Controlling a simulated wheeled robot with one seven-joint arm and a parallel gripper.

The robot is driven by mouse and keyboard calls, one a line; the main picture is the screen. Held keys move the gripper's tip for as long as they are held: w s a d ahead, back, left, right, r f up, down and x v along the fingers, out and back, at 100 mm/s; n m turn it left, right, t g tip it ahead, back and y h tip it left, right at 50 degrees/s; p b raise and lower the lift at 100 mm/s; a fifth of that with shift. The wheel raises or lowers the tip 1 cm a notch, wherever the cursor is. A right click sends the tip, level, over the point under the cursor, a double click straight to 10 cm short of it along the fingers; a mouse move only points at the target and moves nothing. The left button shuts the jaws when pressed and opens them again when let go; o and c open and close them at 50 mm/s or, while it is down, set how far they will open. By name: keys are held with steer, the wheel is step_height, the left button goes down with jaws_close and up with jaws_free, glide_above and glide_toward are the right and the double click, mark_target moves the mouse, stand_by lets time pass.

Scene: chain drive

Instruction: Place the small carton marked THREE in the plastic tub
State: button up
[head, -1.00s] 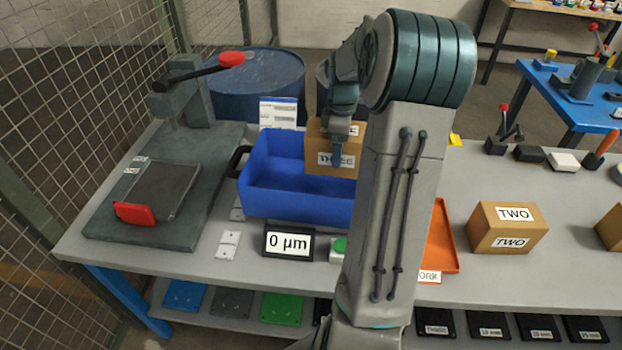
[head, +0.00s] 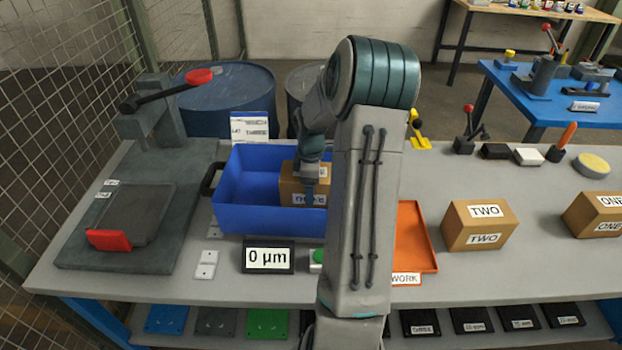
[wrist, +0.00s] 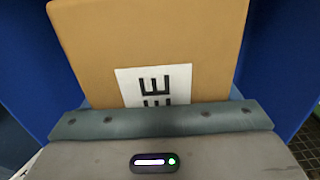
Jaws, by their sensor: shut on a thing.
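The carton marked THREE (head: 290,186) is a brown box with white labels. In the head view it is inside the blue plastic tub (head: 246,219), toward the tub's right side. My gripper (head: 309,196) is shut on it from above. In the wrist view the carton (wrist: 150,40) fills the middle, with part of its label ending in "EE" showing and blue tub walls on both sides. My arm hides the tub's right end. I cannot tell whether the carton touches the tub floor.
A grey press with a red-knobbed lever (head: 165,110) stands left of the tub. A 0 µm display (head: 268,257) and a green button (head: 317,258) are in front. An orange tray (head: 415,235) and cartons TWO (head: 480,226) and ONE (head: 600,215) are to the right.

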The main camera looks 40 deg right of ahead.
steer(key=o, duration=1.7)
